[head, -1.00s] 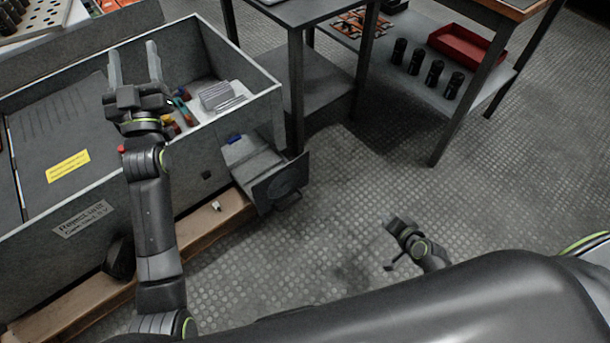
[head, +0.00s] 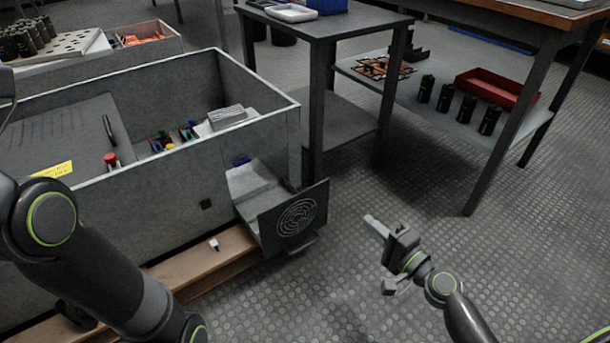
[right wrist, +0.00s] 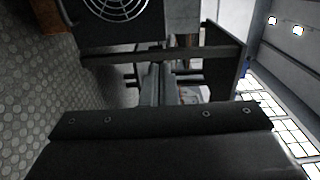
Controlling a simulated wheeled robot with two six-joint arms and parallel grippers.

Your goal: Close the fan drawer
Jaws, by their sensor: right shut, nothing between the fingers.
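The fan drawer (head: 288,217) sticks out, open, from the right end of the grey cabinet (head: 215,186). Its dark front plate carries a round fan grille and faces right. My right gripper (head: 374,225) is shut and empty, to the right of the drawer front and apart from it, above the floor. In the right wrist view the drawer's grille (right wrist: 118,8) shows at the top left, and the shut fingers (right wrist: 160,85) are in the middle. My left arm is at the left edge of the head view; its gripper is not visible.
A dark table (head: 325,24) with a lower shelf stands behind the cabinet's right end. A shelf (head: 440,110) with black cylinders and a red tray (head: 497,88) is at the right. A wooden plank (head: 200,262) lies under the cabinet. The floor around my right gripper is clear.

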